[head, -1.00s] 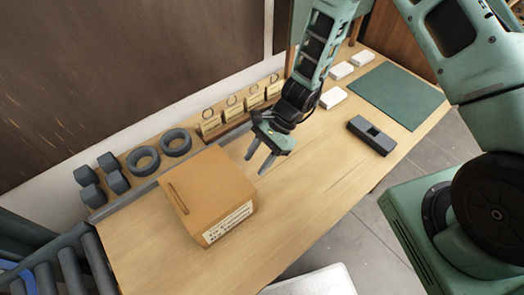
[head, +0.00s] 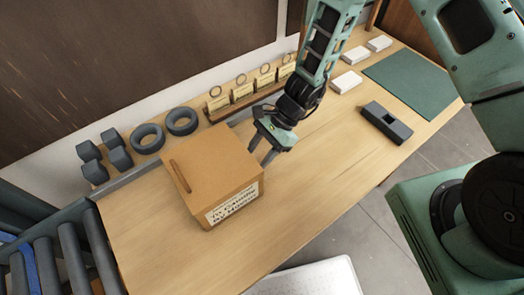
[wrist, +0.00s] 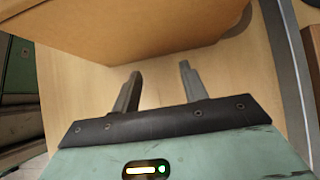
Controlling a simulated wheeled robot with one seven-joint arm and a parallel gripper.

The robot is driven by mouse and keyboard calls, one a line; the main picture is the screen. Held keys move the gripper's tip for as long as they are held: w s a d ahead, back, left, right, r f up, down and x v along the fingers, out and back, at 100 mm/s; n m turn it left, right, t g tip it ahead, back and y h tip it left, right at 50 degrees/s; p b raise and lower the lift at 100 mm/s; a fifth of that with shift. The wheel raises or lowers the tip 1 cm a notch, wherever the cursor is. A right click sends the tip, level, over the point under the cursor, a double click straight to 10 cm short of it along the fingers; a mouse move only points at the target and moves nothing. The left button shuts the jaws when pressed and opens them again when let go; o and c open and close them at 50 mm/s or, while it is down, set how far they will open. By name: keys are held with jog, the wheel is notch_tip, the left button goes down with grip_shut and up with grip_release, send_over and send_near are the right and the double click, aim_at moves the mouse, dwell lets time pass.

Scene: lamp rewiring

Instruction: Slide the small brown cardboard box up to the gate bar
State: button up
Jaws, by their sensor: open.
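The small brown cardboard box (head: 205,165) stands upright on the wooden table, with a slot in its top and a printed label on its front side. In the wrist view the box (wrist: 130,25) fills the top, just ahead of my fingertips. My gripper (head: 263,157) is low over the table at the box's right side. Its two fingers (wrist: 160,72) are spread with nothing between them, and a small gap to the box shows. A grey bar (head: 78,208) runs at the table's left end by the rollers; I cannot tell for certain that it is the gate bar.
Grey rollers (head: 75,262) lie beyond the left end. Two dark rings (head: 181,122) and grey dumbbell-like pieces (head: 115,150) stand along the back, near a rack of tags (head: 243,92). A dark block (head: 386,122) and green mat (head: 412,80) lie right. The table's front is clear.

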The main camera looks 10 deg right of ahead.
jog(key=a, duration=0.1)
jog(key=s+a+b, duration=0.1)
jog(key=a, duration=0.1)
jog(key=s+a+b, duration=0.1)
jog(key=shift+a+f, duration=0.15)
jog(key=shift+s+a, duration=0.1)
jog(key=shift+a, duration=0.3)
jog(key=a+b, duration=0.1)
jog(key=s+a+b, duration=0.1)
jog(key=a, duration=0.1)
jog(key=s+a, duration=0.1)
jog(key=a, duration=0.1)
jog(key=shift+s+b, duration=0.1)
jog(key=shift+b, duration=0.3)
jog(key=shift+s+a, duration=0.15)
jog(key=shift+a, duration=0.35)
jog(key=shift+a, duration=0.1)
